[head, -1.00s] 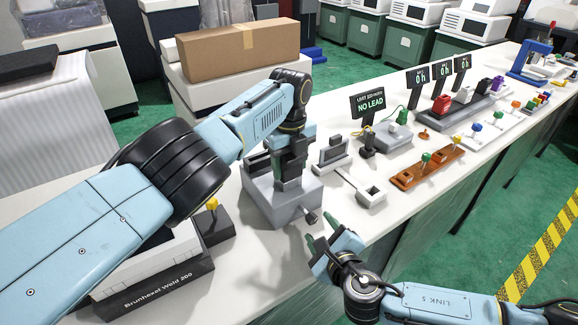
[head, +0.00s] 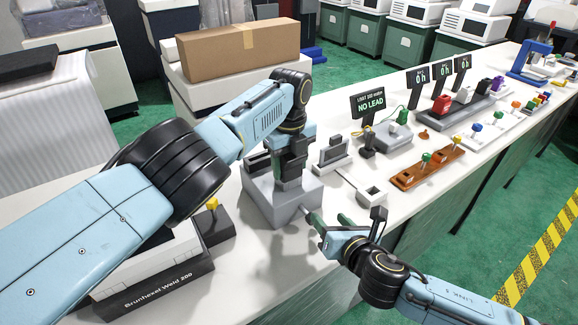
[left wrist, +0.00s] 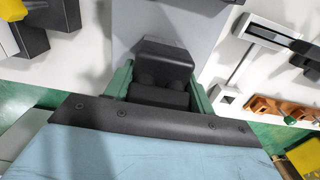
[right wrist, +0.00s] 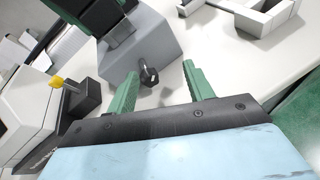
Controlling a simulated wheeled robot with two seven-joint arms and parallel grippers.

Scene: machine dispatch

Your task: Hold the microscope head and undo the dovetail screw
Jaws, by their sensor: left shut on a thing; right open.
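The dark microscope head (head: 292,160) sits on a grey block-like base (head: 268,205) on the white bench. The dovetail screw (right wrist: 149,76), a small dark knob, sticks out of the base's front side. My right gripper (right wrist: 160,72) is open, and the screw shows between its green fingers in the right wrist view. It looks apart from both; the remaining depth is unclear. In the head view the right gripper (head: 328,220) is beside the base.
A yellow-knobbed dark box (head: 213,222) and the Brunhexel Weld 200 unit (head: 160,280) stand left of the base. A grey-white fixture (head: 372,192), a NO LEAD sign (head: 371,104) and an orange-brown rack (head: 428,168) stand to the right.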

